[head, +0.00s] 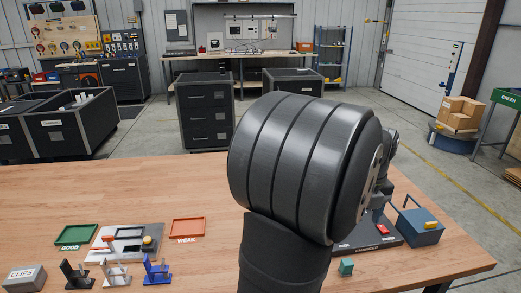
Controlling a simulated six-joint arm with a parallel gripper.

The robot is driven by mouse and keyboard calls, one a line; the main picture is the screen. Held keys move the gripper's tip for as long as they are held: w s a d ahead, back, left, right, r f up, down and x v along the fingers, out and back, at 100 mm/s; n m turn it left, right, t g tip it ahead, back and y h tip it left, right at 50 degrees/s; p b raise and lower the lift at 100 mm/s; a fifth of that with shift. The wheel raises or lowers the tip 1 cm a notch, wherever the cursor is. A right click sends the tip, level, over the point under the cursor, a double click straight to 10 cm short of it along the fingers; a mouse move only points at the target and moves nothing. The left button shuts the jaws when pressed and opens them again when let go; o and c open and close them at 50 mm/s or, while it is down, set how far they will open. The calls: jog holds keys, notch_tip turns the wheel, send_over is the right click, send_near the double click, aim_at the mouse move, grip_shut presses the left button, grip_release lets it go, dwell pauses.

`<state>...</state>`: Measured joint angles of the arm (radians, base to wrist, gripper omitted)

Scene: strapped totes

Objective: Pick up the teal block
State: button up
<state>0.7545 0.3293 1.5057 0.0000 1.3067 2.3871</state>
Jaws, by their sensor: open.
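The teal block (346,267) is a small cube on the wooden table (200,240), just right of my arm's lower link. It sits in front of the dark charger base. No gripper is seen touching it. My large dark arm fills the middle of the head view. Parts of my wrist show behind its right side, but my gripper's fingers cannot be made out and seem hidden behind the arm.
A dark charger base (365,247) with a red piece (383,230) and a blue box (421,235) stand behind the block. At left are a green tray (76,235), a red tray (188,227), small stands (115,272) and a clips box (25,278). The table's right front is bare.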

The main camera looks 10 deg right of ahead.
jog(key=c, duration=0.3)
jog(key=n+h, duration=0.5)
jog(key=n, duration=1.3)
send_near(349, 262)
jog(key=shift+y, duration=0.3)
jog(key=x, duration=0.6)
jog(key=shift+d+r, duration=0.15)
jog(key=shift+d, duration=0.1)
jog(key=shift+a+x, duration=0.2)
jog(key=shift+x, duration=1.1)
jog(key=shift+a+x, duration=0.2)
jog(key=shift+x, duration=1.1)
jog(key=shift+w, duration=0.1)
